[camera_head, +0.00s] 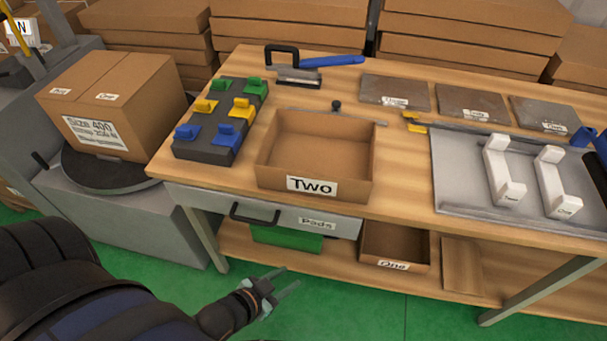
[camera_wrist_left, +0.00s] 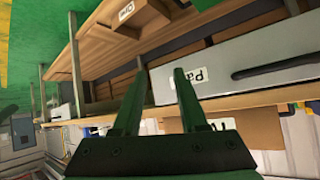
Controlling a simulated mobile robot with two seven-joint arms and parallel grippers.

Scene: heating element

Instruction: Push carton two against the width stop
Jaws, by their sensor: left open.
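Carton two (camera_head: 277,140) is an open, empty cardboard box labelled "Two", upright near the front edge of the wooden table. Just behind it is a thin metal bar (camera_head: 365,120) with a black knob, which may be the width stop. I cannot tell whether the carton touches it. My left gripper (camera_head: 291,277) is open and empty, low in front of the table and below the drawer, apart from the carton. Its two fingers also show in the left wrist view (camera_wrist_left: 160,70), with the drawer front beyond them. I do not see my right gripper.
The "Pads" drawer (camera_head: 310,222) hangs under the tabletop. Carton one (camera_head: 394,246) is on the lower shelf. A black block with coloured clips (camera_head: 208,152) stands left of carton two; a metal tray with white brackets (camera_head: 456,176) lies right. A closed box (camera_head: 120,95) sits far left.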

